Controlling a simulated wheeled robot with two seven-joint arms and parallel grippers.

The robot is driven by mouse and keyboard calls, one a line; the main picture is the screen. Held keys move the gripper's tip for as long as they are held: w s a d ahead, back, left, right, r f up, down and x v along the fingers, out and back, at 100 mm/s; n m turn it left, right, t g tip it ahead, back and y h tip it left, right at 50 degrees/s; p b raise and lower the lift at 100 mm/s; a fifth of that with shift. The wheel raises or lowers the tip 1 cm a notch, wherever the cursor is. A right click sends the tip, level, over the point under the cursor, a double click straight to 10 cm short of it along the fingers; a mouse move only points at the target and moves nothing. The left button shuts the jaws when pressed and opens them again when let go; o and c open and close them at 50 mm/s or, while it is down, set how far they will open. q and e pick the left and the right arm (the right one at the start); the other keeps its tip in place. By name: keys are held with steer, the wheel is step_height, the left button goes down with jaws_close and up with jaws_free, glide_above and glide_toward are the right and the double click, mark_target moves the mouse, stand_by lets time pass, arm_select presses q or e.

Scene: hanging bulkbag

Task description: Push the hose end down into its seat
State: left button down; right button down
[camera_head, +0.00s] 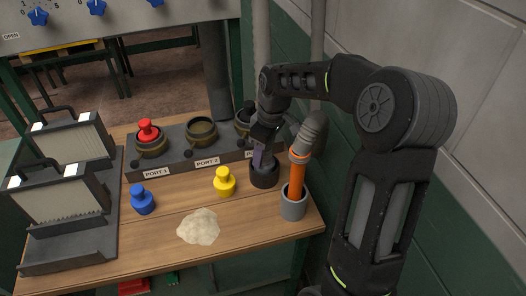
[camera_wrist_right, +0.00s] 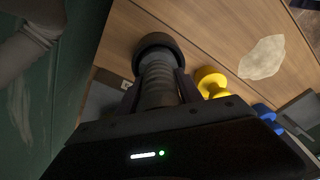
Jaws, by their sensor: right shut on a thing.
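My right gripper (camera_head: 260,150) points down near the right end of the bench and is shut on a dark ribbed hose end (camera_wrist_right: 158,88). In the wrist view the ribbed piece runs between the two fingers to a round black ring (camera_wrist_right: 158,41). In the head view the fingers hide most of the hose end. A black cup-like piece (camera_head: 265,175) sits directly below them at bench height. I cannot tell whether the hose end is fully down in it. My left gripper is not in view.
An orange rod (camera_head: 297,180) with a grey top stands in a grey cup (camera_head: 293,208) close to the right. A port block (camera_head: 180,168) with a red plug (camera_head: 148,131) lies behind. Yellow (camera_head: 224,183) and blue (camera_head: 142,200) plugs and a pale powder heap (camera_head: 199,227) are on the bench.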

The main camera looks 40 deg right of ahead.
steer(key=c, duration=0.7)
jaws_free()
steer(key=shift+f, duration=0.1)
steer(key=shift+s+d+r+b, duration=0.1)
steer(key=shift+s+r, duration=0.1)
steer(key=shift+r, duration=1.1)
steer(key=shift+s+d+r+b, duration=0.1)
steer(key=shift+s+r, duration=0.05)
steer(key=shift+r, duration=1.15)
steer(key=shift+s+r+b, duration=0.1)
steer(key=shift+s+r, duration=0.1)
steer(key=shift+r, duration=1.1)
